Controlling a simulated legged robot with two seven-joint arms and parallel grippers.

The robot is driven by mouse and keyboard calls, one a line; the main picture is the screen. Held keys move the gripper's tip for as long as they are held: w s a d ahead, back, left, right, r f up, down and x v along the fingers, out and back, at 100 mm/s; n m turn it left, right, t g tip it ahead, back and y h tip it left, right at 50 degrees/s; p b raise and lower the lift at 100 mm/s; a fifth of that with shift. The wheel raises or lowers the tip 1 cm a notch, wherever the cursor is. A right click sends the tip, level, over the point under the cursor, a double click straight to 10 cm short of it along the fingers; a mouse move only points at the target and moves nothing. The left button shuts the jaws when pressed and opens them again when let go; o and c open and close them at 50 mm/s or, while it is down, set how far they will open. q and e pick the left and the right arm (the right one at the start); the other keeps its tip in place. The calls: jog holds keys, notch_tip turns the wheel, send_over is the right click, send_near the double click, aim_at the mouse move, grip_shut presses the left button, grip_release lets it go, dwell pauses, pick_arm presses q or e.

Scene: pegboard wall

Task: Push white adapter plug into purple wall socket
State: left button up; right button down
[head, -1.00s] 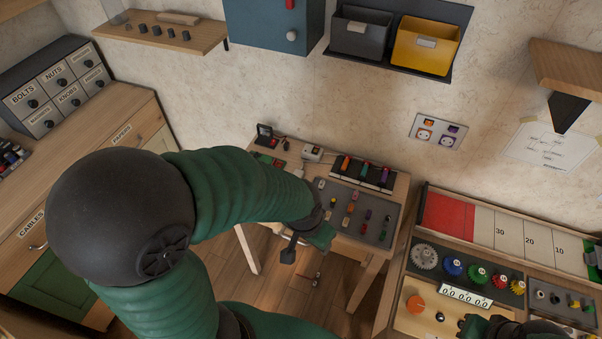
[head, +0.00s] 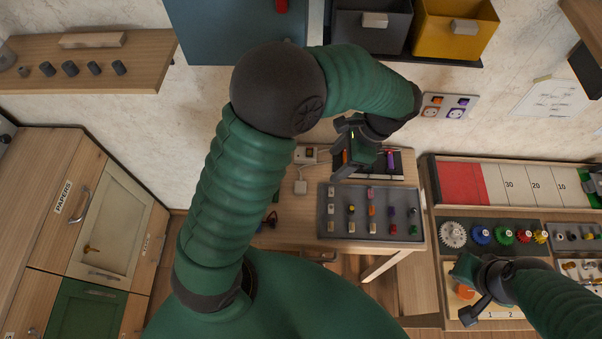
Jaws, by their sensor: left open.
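A socket panel (head: 449,107) is on the wall right of my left wrist; its purple socket (head: 456,113) is at the lower right, beside an orange one. A small white plug-like block (head: 300,187) with a cable lies on the table, left of the grey tray; it looks like the white adapter plug. My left gripper (head: 350,160) is open above the back of the table, right of the plug and apart from it. Its fingertips are partly hidden. My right gripper (head: 468,293) is over the workbench at the lower right; its jaw gap is unclear.
A grey tray (head: 325,211) of small coloured parts lies on the table. A white box (head: 305,155) with a cable stands behind the plug. Grey (head: 372,35) and yellow (head: 453,38) bins hang above. Gears (head: 453,234) sit on the right bench.

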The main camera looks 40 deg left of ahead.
pick_arm(q)
send_over(306, 186)
jog(key=w+d, duration=0.1)
jog(key=d, duration=0.1)
jog(key=f, duration=1)
jog(key=shift+a+f, duration=0.2)
jog(key=shift+f, duration=0.1)
jog(key=shift+d, duration=0.15)
jog(key=shift+d, duration=0.1)
jog(key=shift+f, duration=0.15)
jog(key=x, duration=0.5)
jog(key=shift+w, duration=0.1)
